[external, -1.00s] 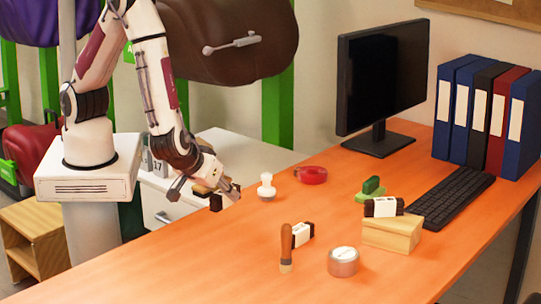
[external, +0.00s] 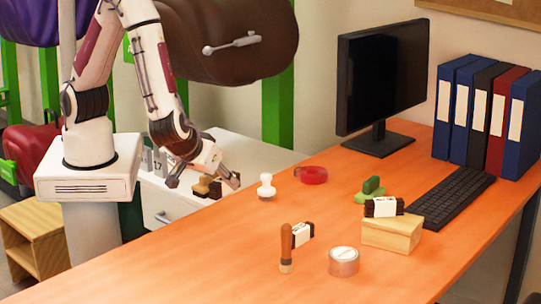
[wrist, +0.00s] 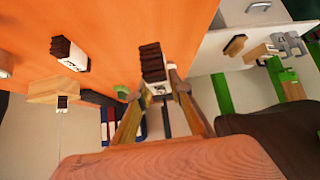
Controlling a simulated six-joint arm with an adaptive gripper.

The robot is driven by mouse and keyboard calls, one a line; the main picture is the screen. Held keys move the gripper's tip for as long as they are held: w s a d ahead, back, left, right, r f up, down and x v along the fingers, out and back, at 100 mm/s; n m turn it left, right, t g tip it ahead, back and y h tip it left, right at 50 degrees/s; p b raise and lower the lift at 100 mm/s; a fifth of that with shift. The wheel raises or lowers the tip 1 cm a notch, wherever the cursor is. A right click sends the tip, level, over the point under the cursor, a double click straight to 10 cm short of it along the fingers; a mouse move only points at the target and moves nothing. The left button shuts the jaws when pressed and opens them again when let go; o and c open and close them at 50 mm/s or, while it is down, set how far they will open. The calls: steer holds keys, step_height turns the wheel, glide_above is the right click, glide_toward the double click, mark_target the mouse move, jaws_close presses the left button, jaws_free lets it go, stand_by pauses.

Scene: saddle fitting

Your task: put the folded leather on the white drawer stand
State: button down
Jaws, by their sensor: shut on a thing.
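My gripper (external: 204,181) is shut on a dark brown folded leather (external: 215,189) with a pale band. In the wrist view the leather (wrist: 152,62) sticks out from between the fingertips (wrist: 160,90). It is held in the air near the desk's left edge, beside the white drawer stand (external: 245,152). The stand also shows in the wrist view (wrist: 215,60). My gripper and the desk hide part of the stand in the external view. Two similar banded dark pieces are elsewhere: one on a wooden box (external: 384,206), one on the desk (external: 302,233).
The orange desk (external: 220,260) holds a white-handled stamp (external: 266,187), red tape (external: 313,175), a wooden-handled tool (external: 286,247), a round tin (external: 343,261), a keyboard and monitor. Its front left is clear.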

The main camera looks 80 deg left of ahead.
steer(key=shift+a, duration=0.1)
stand_by(0.3)
steer(key=w+a, duration=0.4)
steer(key=a, duration=0.6)
steer(key=w+a+r, duration=0.1)
steer(key=w+a, duration=0.3)
steer(key=a, duration=0.6)
steer(key=w+a, duration=0.4)
steer(key=a, duration=0.6)
steer(key=s+a+f+n, duration=0.1)
steer(key=s+a, duration=0.3)
steer(key=a, duration=0.4)
steer(key=s+a+f+g, duration=0.15)
steer(key=s+a, duration=0.25)
steer(key=a, duration=0.4)
steer(key=s+a+f+n+t, duration=0.1)
steer(key=s+a+f, duration=0.1)
steer(key=s+a, duration=0.5)
steer(key=w+a+f, duration=0.3)
steer(key=a+f, duration=0.2)
steer(key=a, duration=0.2)
steer(key=w+a+f+n+g+y, duration=0.1)
steer(key=w+a+f, duration=0.2)
steer(key=a+f, duration=0.3)
steer(key=shift+a, duration=1)
steer(key=shift+f+g, duration=0.2)
steer(key=shift+g, duration=0.05)
steer(key=shift+f, duration=3.05)
